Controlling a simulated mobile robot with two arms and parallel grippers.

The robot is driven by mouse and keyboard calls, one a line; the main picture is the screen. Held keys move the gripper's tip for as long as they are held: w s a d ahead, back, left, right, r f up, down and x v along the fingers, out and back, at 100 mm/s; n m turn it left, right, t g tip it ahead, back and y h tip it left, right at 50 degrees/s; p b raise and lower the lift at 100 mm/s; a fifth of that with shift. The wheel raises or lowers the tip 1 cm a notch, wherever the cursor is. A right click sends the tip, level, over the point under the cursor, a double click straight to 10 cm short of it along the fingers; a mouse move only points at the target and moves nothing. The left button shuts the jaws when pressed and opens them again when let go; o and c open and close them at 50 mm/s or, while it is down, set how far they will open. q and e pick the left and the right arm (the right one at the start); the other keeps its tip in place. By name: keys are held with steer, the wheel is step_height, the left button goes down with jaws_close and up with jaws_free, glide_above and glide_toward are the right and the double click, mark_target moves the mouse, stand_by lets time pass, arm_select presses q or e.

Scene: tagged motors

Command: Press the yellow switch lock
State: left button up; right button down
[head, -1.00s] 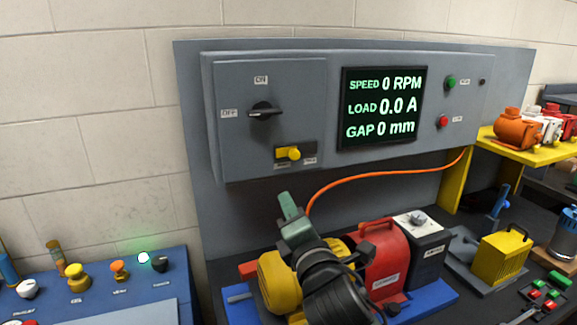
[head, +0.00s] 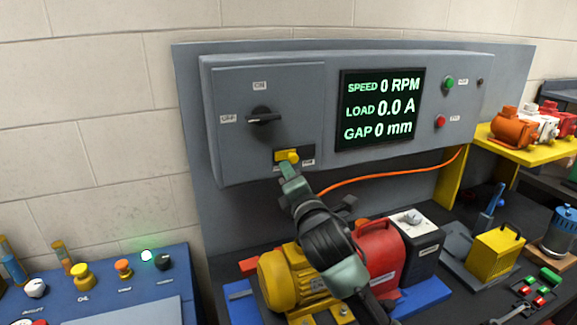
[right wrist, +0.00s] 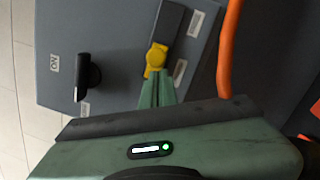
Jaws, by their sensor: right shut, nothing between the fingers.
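The yellow switch lock (head: 287,156) is a small yellow knob on a dark plate, low on the grey panel door. My right gripper (head: 287,170) is shut and empty, its tips just below the lock in the head view. In the right wrist view the closed fingertips (right wrist: 157,82) reach up to the yellow lock (right wrist: 156,57), very close to its lower edge. I cannot tell whether they touch. The black rotary switch (head: 263,115) sits above the lock, its handle roughly level towards OFF. My left gripper is not in view.
The screen (head: 379,108) reads 0 RPM, 0.0 A and 0 mm. An orange cable (head: 388,175) runs right of my gripper. A yellow motor (head: 284,277) and a red unit (head: 381,250) stand below. A blue console (head: 100,290) is at lower left.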

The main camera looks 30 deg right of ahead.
steer(key=shift+w, duration=0.15)
steer(key=d, duration=0.2)
steer(key=s+d+p, duration=0.1)
steer(key=d, duration=0.3)
steer(key=shift+s, duration=0.3)
steer(key=shift+a, duration=0.1)
steer(key=b+v, duration=0.2)
steer(key=v, duration=0.5)
steer(key=shift+s, duration=0.35)
steer(key=shift+a+f, duration=0.1)
